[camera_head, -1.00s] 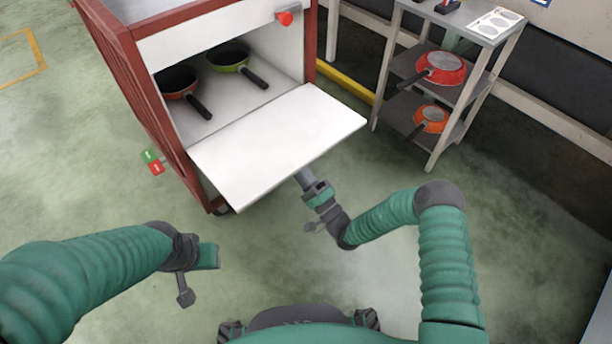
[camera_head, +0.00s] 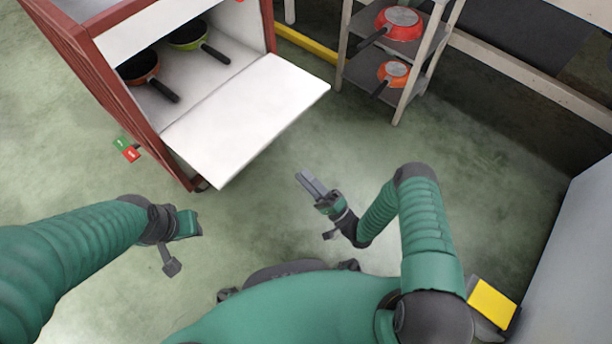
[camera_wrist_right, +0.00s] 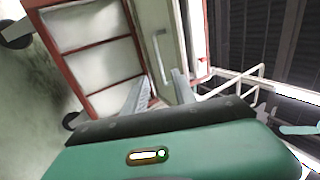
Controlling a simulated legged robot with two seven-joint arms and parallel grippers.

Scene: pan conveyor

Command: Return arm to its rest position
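My right gripper (camera_head: 309,183) is in front of the lowered white door and apart from it, over open floor. Its two grey fingers point away from me. In the right wrist view the right gripper (camera_wrist_right: 160,82) has its fingers apart with nothing between them. My left gripper (camera_head: 190,224) is at the lower left, over bare floor, touching nothing. Its fingers cannot be made out clearly.
A red cabinet (camera_head: 128,98) has its white door (camera_head: 245,118) folded down; an orange pan (camera_head: 140,68) and a green pan (camera_head: 190,35) are inside. A shelf rack (camera_head: 408,88) holds two red-orange pans. A grey surface (camera_head: 570,265) stands at right. The floor between is clear.

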